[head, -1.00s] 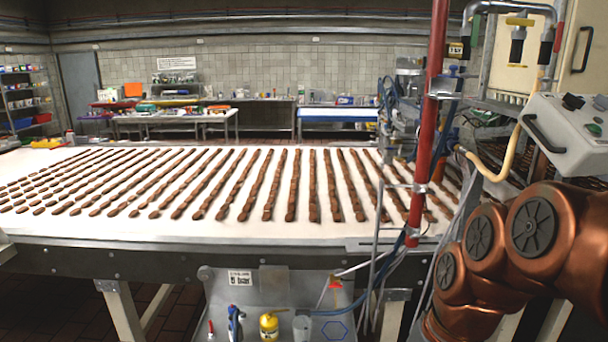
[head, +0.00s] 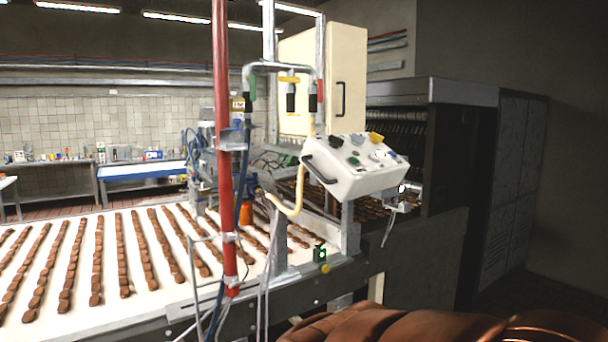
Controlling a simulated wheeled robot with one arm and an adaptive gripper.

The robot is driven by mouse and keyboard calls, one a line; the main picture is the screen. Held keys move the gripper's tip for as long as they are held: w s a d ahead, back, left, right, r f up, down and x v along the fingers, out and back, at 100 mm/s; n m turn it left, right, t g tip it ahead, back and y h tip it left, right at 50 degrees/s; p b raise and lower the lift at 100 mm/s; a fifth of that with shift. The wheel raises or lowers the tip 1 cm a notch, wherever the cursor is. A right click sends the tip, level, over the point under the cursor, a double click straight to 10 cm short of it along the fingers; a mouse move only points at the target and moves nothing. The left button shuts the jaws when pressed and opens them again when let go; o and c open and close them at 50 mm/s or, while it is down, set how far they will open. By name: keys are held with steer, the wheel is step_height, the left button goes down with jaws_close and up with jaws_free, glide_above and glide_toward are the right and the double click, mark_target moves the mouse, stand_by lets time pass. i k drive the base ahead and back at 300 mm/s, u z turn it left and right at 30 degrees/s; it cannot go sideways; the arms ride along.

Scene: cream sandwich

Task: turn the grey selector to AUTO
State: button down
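A white control box (head: 365,186) with a sloped top and a dark handle on its left side stands right of centre in the head view, above the conveyor's right end. Several small controls sit on its top: a black one (head: 336,141), a yellow one (head: 376,138), a green one (head: 353,161) and pale ones near the right. They are too small to tell which is the grey selector or where it points, and no AUTO label is legible. My copper arm links fill the bottom right edge, well below the box. My gripper is not in view.
A red vertical pole (head: 221,140) with hoses stands left of the box. A cream cabinet (head: 345,75) is behind it. The white conveyor belt (head: 45,318) carries rows of brown bars. A dark machine (head: 470,100) stands to the right. The space directly before the box looks clear.

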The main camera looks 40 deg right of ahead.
mark_target(357, 139)
steer(key=z, duration=2.4)
steer(key=i, duration=0.4)
steer(key=u, duration=1.95)
